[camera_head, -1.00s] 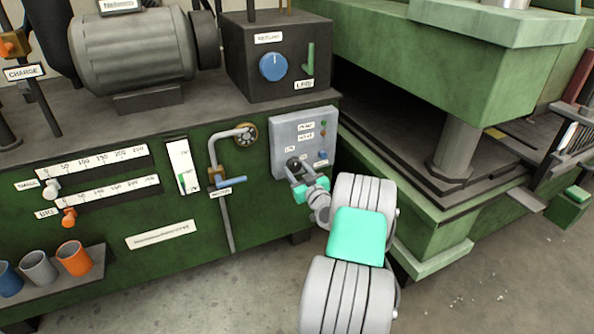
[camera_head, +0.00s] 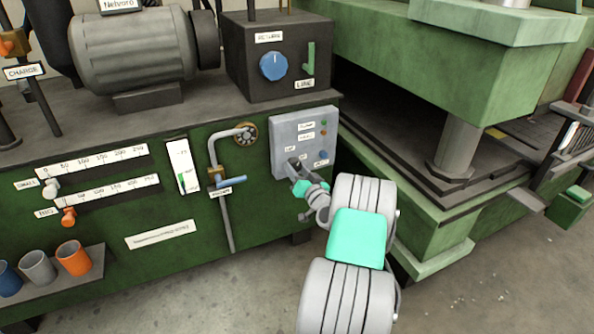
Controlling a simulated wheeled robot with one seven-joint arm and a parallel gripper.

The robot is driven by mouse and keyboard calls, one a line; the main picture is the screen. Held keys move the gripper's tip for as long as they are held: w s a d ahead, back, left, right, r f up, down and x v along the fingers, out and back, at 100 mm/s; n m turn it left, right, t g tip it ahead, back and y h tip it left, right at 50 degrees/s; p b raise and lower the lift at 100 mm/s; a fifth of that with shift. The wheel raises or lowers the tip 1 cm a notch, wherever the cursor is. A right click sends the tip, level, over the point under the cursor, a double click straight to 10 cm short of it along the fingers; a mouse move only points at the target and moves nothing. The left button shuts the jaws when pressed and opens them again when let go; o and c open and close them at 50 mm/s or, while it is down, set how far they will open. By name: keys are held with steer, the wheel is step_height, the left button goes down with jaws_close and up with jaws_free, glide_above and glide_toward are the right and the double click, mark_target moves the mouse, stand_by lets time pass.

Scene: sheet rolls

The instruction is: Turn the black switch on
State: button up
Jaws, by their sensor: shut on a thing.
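The black switch (camera_head: 293,162) sits at the lower left of the grey control panel (camera_head: 305,128) on the green machine's front. My gripper (camera_head: 296,170) is at the switch, its fingers closed around it. The fingertips and the arm's wrist hide most of the switch, so its exact angle is hard to see. Small labels stand beside it, too blurred to read.
The panel also carries a green lamp (camera_head: 323,123), an orange lamp (camera_head: 323,133) and a blue button (camera_head: 323,155). Left are a pipe with a blue-handled valve (camera_head: 229,181) and slider scales (camera_head: 98,163). A green press (camera_head: 450,70) stands right.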

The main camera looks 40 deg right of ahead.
steer(key=m+p, duration=0.1)
steer(key=m, duration=0.4)
steer(key=shift+r+m, duration=0.1)
steer(key=shift+m, duration=0.2)
steer(key=m+p, duration=0.2)
steer(key=m, duration=0.3)
steer(key=shift+m, duration=0.4)
steer(key=shift+a, duration=0.1)
steer(key=o, duration=1.4)
steer(key=shift+c, duration=0.2)
steer(key=p+v, duration=0.1)
steer(key=v, duration=0.6)
steer(key=shift+s, duration=0.4)
steer(key=shift+a, duration=0.15)
